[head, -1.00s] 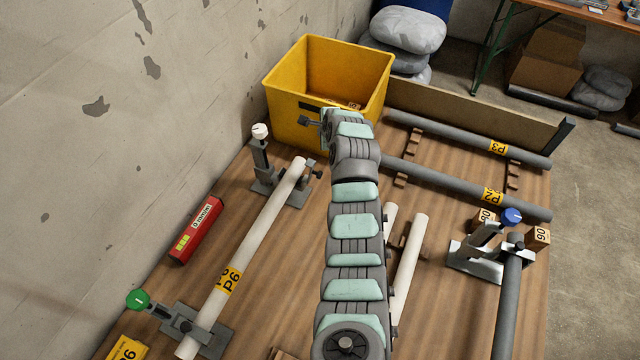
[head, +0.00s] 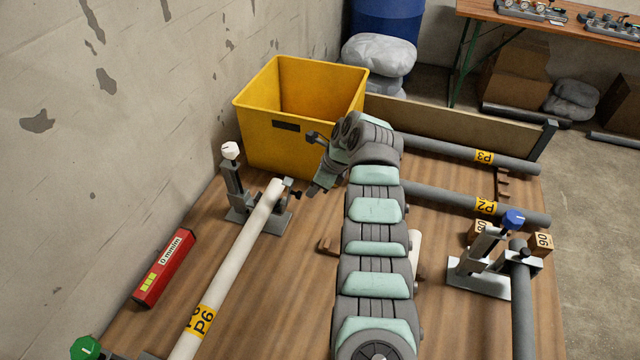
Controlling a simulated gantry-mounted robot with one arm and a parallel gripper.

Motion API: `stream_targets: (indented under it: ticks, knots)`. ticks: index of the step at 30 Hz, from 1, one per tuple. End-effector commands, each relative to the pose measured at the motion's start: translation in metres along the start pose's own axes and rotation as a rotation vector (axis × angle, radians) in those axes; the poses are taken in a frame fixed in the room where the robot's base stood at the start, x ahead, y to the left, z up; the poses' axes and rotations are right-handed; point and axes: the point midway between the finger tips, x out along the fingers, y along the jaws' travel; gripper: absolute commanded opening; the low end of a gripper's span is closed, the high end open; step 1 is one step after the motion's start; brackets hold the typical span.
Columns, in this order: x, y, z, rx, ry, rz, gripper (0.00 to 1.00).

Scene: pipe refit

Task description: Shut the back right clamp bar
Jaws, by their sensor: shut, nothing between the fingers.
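The blue-knobbed clamp stands at the right, at the back of a dark grey pipe (head: 522,300). Its bar (head: 487,243) slopes up towards the blue knob (head: 513,220), and a dark block sits by the pipe. A white-knobbed clamp (head: 234,190) stands at the back end of the white pipe P6 (head: 235,255), its knobbed post upright. My gripper (head: 314,190) is shut and empty, pointing down just right of the white-knobbed clamp and in front of the yellow bin. It is small in view, apart from the blue-knobbed clamp. My arm hides part of the table's middle.
The yellow bin (head: 270,145) stands behind the white-knobbed clamp. Grey pipes P3 (head: 450,151) and P2 (head: 440,195) lie at the back right. Wooden blocks (head: 541,243) sit beside the blue-knobbed clamp. A red level (head: 165,267) lies left; a green knob (head: 86,348) shows front left.

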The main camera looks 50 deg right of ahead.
Motion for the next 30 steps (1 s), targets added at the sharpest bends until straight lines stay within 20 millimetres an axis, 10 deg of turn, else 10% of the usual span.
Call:
stream_targets:
  ticks: [30]
  knots:
    - [0.018,0.0,0.038,-0.002,0.005,-0.002,0.0]
